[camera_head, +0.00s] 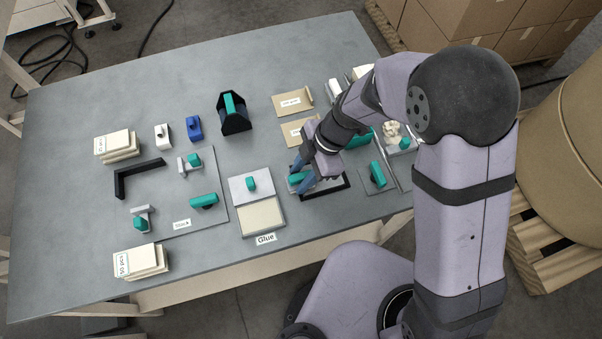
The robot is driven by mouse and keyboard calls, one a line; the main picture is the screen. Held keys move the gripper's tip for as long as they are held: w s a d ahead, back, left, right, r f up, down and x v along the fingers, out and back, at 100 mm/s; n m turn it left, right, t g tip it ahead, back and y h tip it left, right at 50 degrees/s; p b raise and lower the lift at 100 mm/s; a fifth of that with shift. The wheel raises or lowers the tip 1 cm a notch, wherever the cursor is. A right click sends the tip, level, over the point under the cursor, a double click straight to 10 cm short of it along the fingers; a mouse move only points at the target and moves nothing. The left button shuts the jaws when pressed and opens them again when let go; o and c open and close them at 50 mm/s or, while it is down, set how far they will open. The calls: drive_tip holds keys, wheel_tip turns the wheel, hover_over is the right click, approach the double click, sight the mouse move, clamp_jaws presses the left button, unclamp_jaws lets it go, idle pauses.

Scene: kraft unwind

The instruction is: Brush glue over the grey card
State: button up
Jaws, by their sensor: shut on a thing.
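A "Glue" label (265,239) lies in front.
A grey board (221,172) with several teal-handled tools lies left of the glue tray. A dark holder with a teal handle (234,114) stands behind. Brown cards (287,103) lie at the back. More teal-handled tools (377,175) crowd the right. Stacked cream blocks (140,262) stand front left.

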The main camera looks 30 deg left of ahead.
drive_tip(key=shift+w, duration=0.1)
drive_tip(key=shift+w+d+b, duration=0.85)
drive_tip(key=shift+w+d, duration=0.35)
drive_tip(key=shift+d, duration=0.1)
drive_tip(key=shift+w+d+b, duration=0.8)
drive_tip(key=shift+w+d, duration=0.45)
drive_tip(key=shift+d+f, duration=0.1)
drive_tip(key=shift+w+d+b, duration=0.6)
drive_tip(key=shift+w+d, duration=0.6)
drive_tip(key=shift+w, duration=0.05)
drive_tip(key=shift+b, duration=0.8)
drive_tip(key=shift+a, duration=0.1)
drive_tip(key=shift+s+a+b, duration=0.5)
drive_tip(key=shift+s+a, duration=0.7)
drive_tip(key=shift+s, duration=0.1)
